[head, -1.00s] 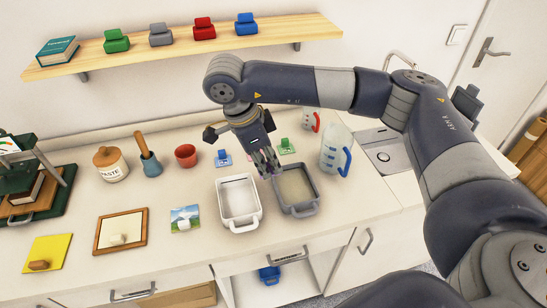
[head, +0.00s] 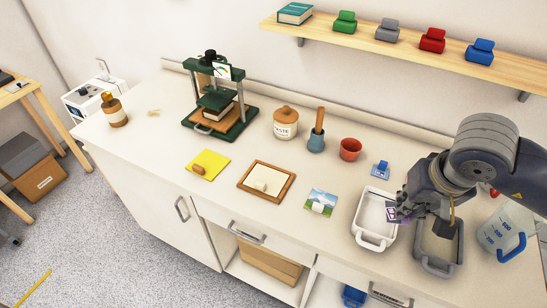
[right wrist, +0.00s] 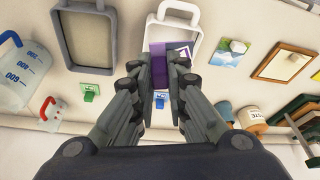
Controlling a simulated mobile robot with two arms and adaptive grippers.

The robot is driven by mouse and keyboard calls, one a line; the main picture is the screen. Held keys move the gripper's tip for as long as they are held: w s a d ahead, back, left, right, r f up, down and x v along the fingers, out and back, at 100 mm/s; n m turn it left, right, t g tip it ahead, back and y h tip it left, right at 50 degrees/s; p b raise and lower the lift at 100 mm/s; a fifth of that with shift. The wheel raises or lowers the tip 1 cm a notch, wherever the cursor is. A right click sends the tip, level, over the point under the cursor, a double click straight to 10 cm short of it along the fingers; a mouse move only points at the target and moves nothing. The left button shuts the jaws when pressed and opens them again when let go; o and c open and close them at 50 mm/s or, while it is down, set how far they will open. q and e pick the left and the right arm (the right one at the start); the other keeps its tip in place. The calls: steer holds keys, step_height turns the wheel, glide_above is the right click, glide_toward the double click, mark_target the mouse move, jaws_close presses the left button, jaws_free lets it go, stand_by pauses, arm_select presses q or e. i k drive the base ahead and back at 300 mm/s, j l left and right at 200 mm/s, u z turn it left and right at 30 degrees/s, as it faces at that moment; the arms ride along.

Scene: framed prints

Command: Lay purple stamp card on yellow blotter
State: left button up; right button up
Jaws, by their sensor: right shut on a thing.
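The purple stamp card (head: 392,214) is in my right gripper (head: 402,212), which is shut on it above the white tray's right side. In the right wrist view, the purple card (right wrist: 158,66) stands between the fingers (right wrist: 158,80), with a pale printed patch at its right. The yellow blotter (head: 214,160) lies flat on the counter, left of the framed board, with a small brown block (head: 198,170) on its lower left part. The gripper is far to the right of the blotter. My left gripper is not in view.
Between gripper and blotter lie the white tray (head: 372,245), a landscape picture (head: 322,196) and a wooden-framed board (head: 283,192). A grey tray (head: 437,268) and a jug (head: 500,235) stand at right. A green press (head: 240,122) stands behind the blotter.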

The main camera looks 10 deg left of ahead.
mark_target(210, 161)
steer(key=u, duration=1.35)
steer(key=i+l+u, duration=0.5)
steer(key=i+l, duration=0.1)
steer(key=l, duration=0.05)
